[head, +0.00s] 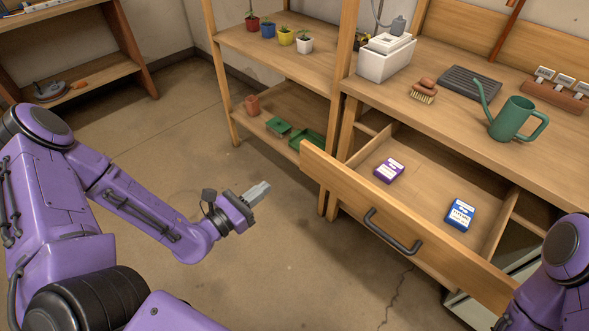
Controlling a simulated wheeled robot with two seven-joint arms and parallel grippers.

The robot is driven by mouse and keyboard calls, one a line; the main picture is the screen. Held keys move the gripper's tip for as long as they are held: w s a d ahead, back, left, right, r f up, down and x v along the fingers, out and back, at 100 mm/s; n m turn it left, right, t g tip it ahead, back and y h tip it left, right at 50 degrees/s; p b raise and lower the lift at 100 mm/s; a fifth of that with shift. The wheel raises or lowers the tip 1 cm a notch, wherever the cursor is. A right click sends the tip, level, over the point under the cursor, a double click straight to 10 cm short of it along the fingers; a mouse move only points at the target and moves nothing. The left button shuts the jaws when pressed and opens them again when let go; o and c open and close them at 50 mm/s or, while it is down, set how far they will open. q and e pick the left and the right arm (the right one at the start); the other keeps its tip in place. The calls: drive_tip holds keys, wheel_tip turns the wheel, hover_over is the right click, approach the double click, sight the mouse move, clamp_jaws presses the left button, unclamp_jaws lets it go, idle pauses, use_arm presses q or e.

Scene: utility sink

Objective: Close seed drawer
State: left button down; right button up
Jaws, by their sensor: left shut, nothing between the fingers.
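The seed drawer (350,200) is a wide wooden drawer under the workbench, pulled well out. Its front panel carries a dark curved handle (392,234). Inside lie a purple packet (389,171) on the left and a blue packet (460,214) on the right. My left gripper (264,187) is shut and empty, held in the air to the left of the drawer front and apart from it. My right arm shows only in part at the lower right corner, near the drawer's right end. Its gripper is out of view.
A wooden shelf (275,50) with several small pots stands left of the drawer. The floor in front is clear.

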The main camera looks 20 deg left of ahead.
sight(303, 160)
use_arm(q)
drive_tip(key=x, duration=1.2)
drive_tip(key=shift+w+d+f+b, duration=0.1)
drive_tip(key=shift+b, duration=0.2)
use_arm(e)
drive_tip(key=shift+f, duration=0.4)
